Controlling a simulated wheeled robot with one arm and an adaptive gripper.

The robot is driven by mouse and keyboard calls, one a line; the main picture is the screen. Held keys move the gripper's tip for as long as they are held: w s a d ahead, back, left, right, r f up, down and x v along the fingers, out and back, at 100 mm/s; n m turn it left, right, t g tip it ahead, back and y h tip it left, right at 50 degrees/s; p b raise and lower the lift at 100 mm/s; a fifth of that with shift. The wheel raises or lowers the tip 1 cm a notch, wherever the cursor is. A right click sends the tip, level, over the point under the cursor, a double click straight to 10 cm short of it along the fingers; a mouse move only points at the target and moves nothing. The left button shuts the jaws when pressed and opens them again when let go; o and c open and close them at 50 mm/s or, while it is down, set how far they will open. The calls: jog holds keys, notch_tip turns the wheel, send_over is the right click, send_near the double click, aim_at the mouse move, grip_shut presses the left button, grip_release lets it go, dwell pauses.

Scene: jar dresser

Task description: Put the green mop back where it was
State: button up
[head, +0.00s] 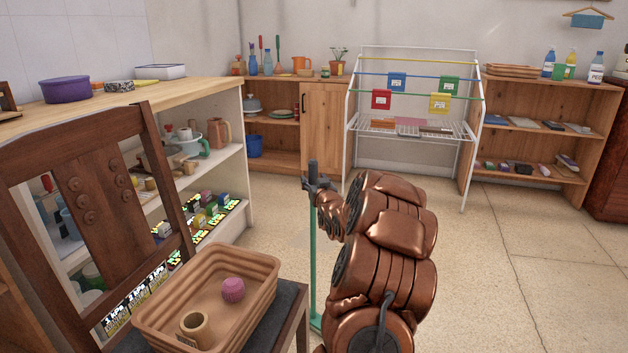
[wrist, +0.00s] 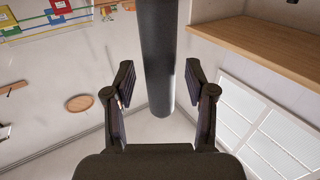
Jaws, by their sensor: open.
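The green mop (head: 313,255) stands upright on the floor, with a green pole and a dark grip at its top. Its lower end shows partly, close to the chair's front leg. My gripper (head: 316,186) is at the dark grip near the top of the pole. In the wrist view the dark grip (wrist: 156,50) runs between the two fingers of my gripper (wrist: 160,80). The fingers are apart, with a gap on each side of the grip. The mop's head is mostly hidden or out of the frame.
A wooden chair (head: 120,190) stands at left, a brown basket (head: 250,290) on its seat holding a pink item and a cup. A white-sided shelf (head: 235,150) is behind it. A drying rack (head: 355,110) and wooden cabinets line the back wall. Floor at right is clear.

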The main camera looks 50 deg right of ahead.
jog(key=p+v, duration=0.2)
jog(key=v, duration=0.9)
dwell(0.5)
jog(key=s+a+r+n+g+y+p, duration=0.1)
jog(key=a+r+g+y+p, duration=0.1)
jog(key=a+r+p, duration=0.5)
jog(key=s+a+r+n+g+y+p, duration=0.1)
jog(key=a+r+n+g+y+p, duration=0.3)
jog(key=a, duration=0.7)
jog(key=s+a+r+m+g+y+p, duration=0.1)
jog(key=a+r+p, duration=0.1)
jog(key=a+p, duration=0.65)
jog(key=s+a+r+g+p, duration=0.3)
jog(key=s+a+r+p, duration=0.2)
jog(key=s, duration=0.5)
jog(key=s+a+r+n+g+y+p, duration=0.1)
jog(key=s+a+r+g+p, duration=0.2)
jog(key=s+a+r+p, duration=0.3)
jog(key=s+a+r+n+g+y+p, duration=0.1)
jog(key=s+a+r+g+p, duration=0.3)
jog(key=s+a+r, duration=0.4)
jog(key=s+p, duration=0.1)
jog(key=s, duration=0.5)
jog(key=shift+a+p, duration=0.3)
jog(key=shift+p, duration=0.05)
